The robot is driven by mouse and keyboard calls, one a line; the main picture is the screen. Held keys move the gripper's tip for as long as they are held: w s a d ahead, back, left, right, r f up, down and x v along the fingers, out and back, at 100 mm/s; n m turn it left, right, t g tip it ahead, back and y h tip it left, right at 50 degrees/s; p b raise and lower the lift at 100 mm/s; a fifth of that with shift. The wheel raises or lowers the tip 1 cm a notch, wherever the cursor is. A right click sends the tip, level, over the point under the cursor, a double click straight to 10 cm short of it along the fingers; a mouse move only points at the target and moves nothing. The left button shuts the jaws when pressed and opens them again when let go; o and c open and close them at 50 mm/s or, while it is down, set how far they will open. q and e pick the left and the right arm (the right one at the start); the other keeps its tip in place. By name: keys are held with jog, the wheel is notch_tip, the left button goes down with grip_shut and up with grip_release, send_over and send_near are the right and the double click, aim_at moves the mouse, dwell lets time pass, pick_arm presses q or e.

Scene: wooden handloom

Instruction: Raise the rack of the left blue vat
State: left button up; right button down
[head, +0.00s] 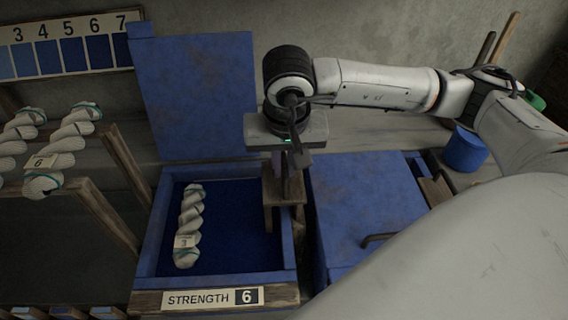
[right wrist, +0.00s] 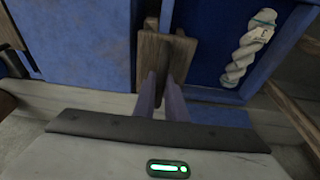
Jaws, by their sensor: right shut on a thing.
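The left blue vat (head: 147,235) stands open, its blue lid (head: 195,95) upright behind it. Inside is dark blue dye, with a twisted white skein (head: 189,220) bearing a tag at the left; the skein also shows in the right wrist view (right wrist: 247,47). A wooden piece (head: 270,205) stands at the vat's right wall; it looks like the rack's handle and also shows in the right wrist view (right wrist: 180,52). My right gripper (head: 290,172) points down and is shut on this wooden piece. The rest of the rack cannot be made out. My left gripper is out of view.
A sign reading STRENGTH 6 (head: 212,298) is on the vat's front. A second vat with a closed blue lid (head: 365,205) stands to the right. White skeins (head: 60,150) hang on a wooden stand at left, below a numbered shade card (head: 70,50). A blue pot (head: 465,150) stands at right.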

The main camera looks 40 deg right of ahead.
jog(key=shift+w+r+p, duration=0.1)
jog(key=shift+r+p, duration=2.25)
jog(key=shift+r, duration=1.9)
jog(key=c, duration=0.6)
grip_release()
jog(key=shift+f, duration=0.1)
jog(key=shift+o, duration=0.2)
jog(key=shift+w+p+v, duration=0.25)
jog(key=shift+p+v, duration=0.4)
jog(key=shift+v, duration=0.55)
jog(key=v, duration=0.4)
jog(key=shift+w+d+r, duration=0.3)
jog(key=shift+d+r, duration=0.05)
jog(key=shift+r, duration=0.05)
